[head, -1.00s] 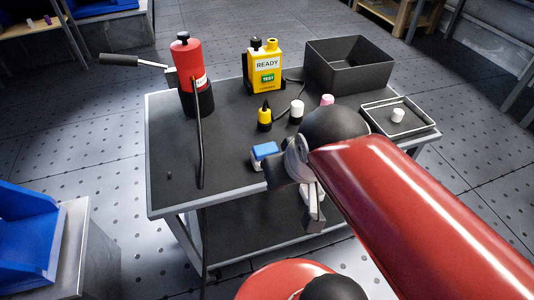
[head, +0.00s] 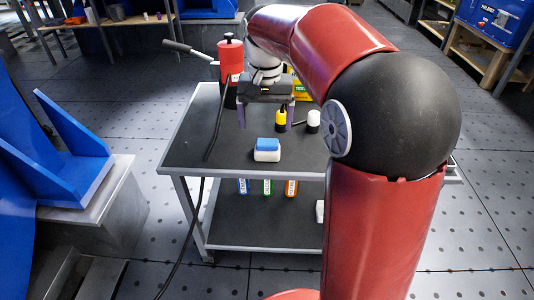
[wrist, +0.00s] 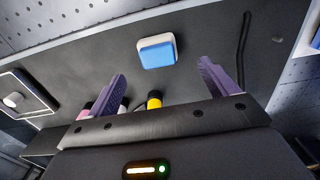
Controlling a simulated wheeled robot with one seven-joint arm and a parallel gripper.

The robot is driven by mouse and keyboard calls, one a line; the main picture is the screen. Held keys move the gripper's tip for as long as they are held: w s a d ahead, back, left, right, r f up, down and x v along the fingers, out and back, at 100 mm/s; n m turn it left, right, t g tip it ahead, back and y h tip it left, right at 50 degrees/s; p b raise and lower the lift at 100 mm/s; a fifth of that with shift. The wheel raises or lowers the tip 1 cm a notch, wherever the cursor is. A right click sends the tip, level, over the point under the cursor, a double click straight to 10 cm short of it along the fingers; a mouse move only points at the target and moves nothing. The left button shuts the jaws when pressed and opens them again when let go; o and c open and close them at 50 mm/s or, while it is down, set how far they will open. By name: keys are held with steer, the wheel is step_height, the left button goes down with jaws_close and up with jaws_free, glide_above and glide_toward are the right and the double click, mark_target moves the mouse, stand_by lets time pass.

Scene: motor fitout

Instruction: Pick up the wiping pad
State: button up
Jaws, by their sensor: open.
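The wiping pad (head: 268,150) is a small block with a blue top and a white lower part. It lies on the dark top of the cart (head: 190,140), near its front edge. In the wrist view the wiping pad (wrist: 157,52) lies beyond the fingertips, roughly centred between them. My gripper (head: 266,118) hangs above the cart, fingers down, beyond the pad in the head view. Its two purple fingers are apart with nothing between them; my gripper also shows in the wrist view (wrist: 161,72).
A tray (wrist: 25,85) shows in the wrist view. The cart top around the pad is clear.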

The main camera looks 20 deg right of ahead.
mark_target(267, 141)
steer(key=f+b, duration=0.1)
steer(key=f, duration=0.6)
steer(key=shift+d+f, duration=0.2)
steer(key=c, duration=1.1)
steer(key=shift+o, duration=0.2)
steer(key=shift+r, duration=0.2)
step_height(267, 141, up, 20)
steer(key=p, duration=0.3)
steer(key=shift+f+p, duration=0.15)
steer(key=shift+p, duration=0.15)
